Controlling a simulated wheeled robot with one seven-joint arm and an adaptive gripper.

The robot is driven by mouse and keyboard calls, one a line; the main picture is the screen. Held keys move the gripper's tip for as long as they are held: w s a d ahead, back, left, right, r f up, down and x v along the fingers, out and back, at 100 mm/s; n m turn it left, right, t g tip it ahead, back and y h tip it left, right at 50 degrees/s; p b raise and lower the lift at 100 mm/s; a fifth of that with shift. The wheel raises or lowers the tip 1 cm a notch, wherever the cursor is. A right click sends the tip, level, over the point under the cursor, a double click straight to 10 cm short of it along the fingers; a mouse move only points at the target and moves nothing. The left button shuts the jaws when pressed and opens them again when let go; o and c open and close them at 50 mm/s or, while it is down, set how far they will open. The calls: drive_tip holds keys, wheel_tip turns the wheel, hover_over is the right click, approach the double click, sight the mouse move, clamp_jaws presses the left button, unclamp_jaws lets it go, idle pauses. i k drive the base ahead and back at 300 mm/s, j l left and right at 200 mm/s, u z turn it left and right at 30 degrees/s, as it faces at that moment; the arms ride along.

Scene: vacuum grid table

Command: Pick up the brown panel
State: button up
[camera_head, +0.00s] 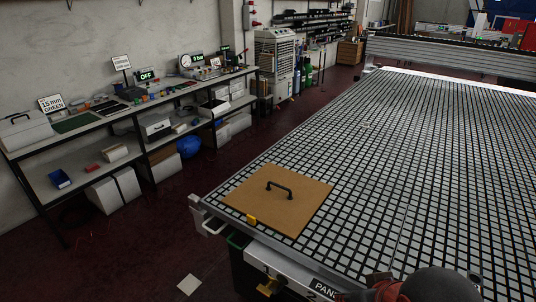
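The brown panel (262,209) lies flat on the near left corner of the grid table (420,160). A black bar handle (280,188) stands up from the middle of the panel. A small yellow piece (251,219) sits at the panel's front edge. Dark and reddish rounded parts, which look like my arm, show at the bottom edge right of centre, apart from the panel. My gripper's fingers are not in view.
A workbench (136,107) with tools, boxes and signs runs along the left wall. Dark red floor (150,235) lies between it and the table. The grid around and beyond the panel is bare. A metal gantry (450,55) crosses the table's far end.

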sight(284, 200)
drive_tip(key=i+j+z, duration=0.35)
drive_tip(key=j, duration=0.3)
drive_tip(key=i+j+z, duration=0.35)
drive_tip(key=j, duration=0.4)
drive_tip(key=i+j+z, duration=0.2)
drive_tip(key=j, duration=0.25)
drive_tip(key=i+j, duration=0.25)
